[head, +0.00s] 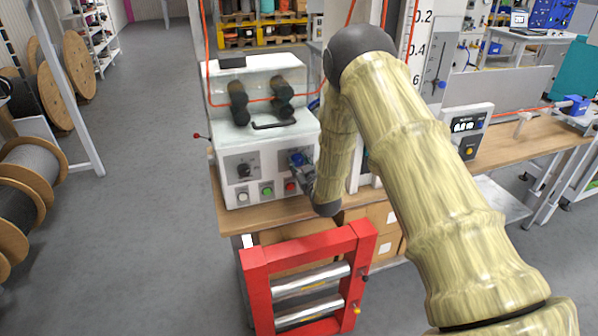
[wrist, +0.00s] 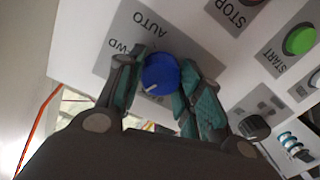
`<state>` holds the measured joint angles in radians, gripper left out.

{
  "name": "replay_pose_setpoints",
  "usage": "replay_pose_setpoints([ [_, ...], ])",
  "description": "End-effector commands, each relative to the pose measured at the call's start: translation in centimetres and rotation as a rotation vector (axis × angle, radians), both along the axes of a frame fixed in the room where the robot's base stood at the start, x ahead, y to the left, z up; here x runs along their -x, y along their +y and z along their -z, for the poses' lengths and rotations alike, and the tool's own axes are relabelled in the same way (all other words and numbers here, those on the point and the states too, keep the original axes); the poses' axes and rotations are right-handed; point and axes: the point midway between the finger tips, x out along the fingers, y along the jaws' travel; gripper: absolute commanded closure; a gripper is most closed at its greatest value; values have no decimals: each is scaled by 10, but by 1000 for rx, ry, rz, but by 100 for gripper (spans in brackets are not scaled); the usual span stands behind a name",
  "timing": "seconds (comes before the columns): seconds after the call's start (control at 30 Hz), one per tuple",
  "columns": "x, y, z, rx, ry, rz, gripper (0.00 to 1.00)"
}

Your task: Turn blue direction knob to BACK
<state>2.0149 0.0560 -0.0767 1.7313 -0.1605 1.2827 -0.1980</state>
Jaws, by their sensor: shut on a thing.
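The blue direction knob (wrist: 160,74) sits on a grey plate of the white machine's front panel. It also shows small in the head view (head: 297,158), partly covered by my gripper. In the wrist view my gripper (wrist: 160,82) has one finger on each side of the knob and is shut on it. The knob's white mark points to the lower left in that view. The labels "AUTO" and "FWD" show above and left of the knob.
A dark knob (head: 243,171) and white, green (head: 267,191) and red buttons share the panel. A clear-covered wire unit tops the machine (head: 228,130). A red roller frame (head: 309,275) stands in front. Cable reels (head: 35,185) line the left; the aisle floor (head: 140,190) is clear.

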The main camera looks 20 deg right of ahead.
Motion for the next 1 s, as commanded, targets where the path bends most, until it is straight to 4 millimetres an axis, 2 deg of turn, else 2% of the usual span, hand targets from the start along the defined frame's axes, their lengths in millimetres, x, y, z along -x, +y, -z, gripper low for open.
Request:
replay_pose_setpoints([
  [0.07,0,1,5,69,-5,-1,88],
  [0.5,0,1,2,339,-12,0,88],
  [1.0,0,0,0,402,-13,0,88],
])
